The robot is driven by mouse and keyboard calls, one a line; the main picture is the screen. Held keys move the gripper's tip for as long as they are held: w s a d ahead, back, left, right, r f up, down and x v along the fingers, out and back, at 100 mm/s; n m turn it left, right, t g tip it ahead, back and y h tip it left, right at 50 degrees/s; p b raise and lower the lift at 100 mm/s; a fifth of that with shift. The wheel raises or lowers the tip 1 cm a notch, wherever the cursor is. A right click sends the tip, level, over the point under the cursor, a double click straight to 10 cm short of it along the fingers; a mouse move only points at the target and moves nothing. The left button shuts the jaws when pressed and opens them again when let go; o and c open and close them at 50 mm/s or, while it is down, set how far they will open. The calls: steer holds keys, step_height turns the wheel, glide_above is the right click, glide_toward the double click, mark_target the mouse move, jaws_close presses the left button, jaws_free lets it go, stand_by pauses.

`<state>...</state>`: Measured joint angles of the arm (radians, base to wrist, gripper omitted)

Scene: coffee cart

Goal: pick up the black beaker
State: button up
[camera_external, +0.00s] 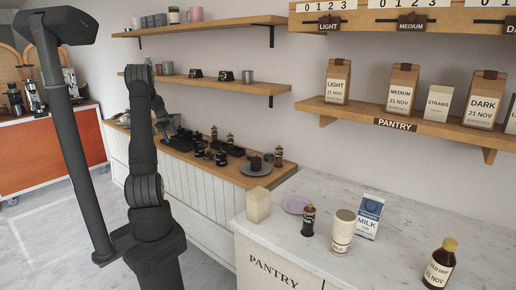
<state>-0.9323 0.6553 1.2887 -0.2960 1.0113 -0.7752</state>
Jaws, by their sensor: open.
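A small dark cup-like vessel (256,164), which may be the black beaker, stands on a grey plate (248,170) on the wooden counter. Several other small black vessels (221,158) stand to its left, and they are too small to tell apart surely. My gripper (176,130) is over the left part of this counter, left of the dark vessel and apart from it. It is open, partly hidden behind my arm, and I see nothing in it.
Black-capped bottles (230,139) stand near the vessels. The marble counter (400,245) at right holds a milk carton (369,216), stacked cups (343,231), a dark bottle (308,221) and a brown bottle (440,264). Wall shelves (215,84) hang above the wooden counter.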

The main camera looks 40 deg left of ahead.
mark_target(188, 135)
steer(key=shift+g, duration=0.7)
steer(key=w+a, duration=0.5)
steer(key=shift+w, duration=0.3)
steer(key=w+g, duration=0.1)
steer(key=w, duration=0.2)
steer(key=w+g, duration=0.1)
steer(key=w, duration=0.3)
steer(key=w+m+y, duration=0.1)
steer(key=w, duration=0.3)
steer(key=shift+d+r+g, duration=0.2)
steer(key=shift+r+g, duration=0.1)
steer(key=shift+g, duration=0.1)
steer(key=f, duration=0.4)
steer(key=a+f, duration=0.1)
steer(key=f, duration=0.1)
steer(key=shift+s+f, duration=0.25)
steer(key=c, duration=0.8)
steer(key=shift+o, duration=0.2)
steer(key=shift+r, duration=0.1)
